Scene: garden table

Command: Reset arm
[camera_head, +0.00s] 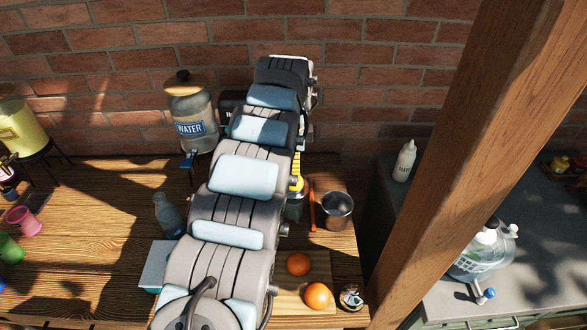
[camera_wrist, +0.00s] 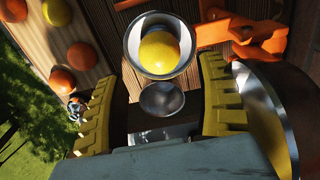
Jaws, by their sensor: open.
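My gripper (camera_wrist: 163,74) shows in the wrist view with its two yellow ridged fingers wide apart. Nothing is clamped between them. A metal cup with a yellow fruit (camera_wrist: 160,52) inside lies beyond the fingertips, in the gap between them. A small shiny metal bowl (camera_wrist: 162,99) shows nearer, also between the fingers; I cannot tell whether it touches anything. In the head view my arm stretches away over the wooden table (camera_head: 90,215) and hides most of my gripper.
Near my arm are a metal cup (camera_head: 337,212), oranges (camera_head: 299,263) on a board, a bottle (camera_head: 168,215) and a water dispenser (camera_head: 191,115). A wooden post (camera_head: 480,150) stands at right. An orange tool (camera_wrist: 245,35) and a large metal object (camera_wrist: 265,115) flank the right finger.

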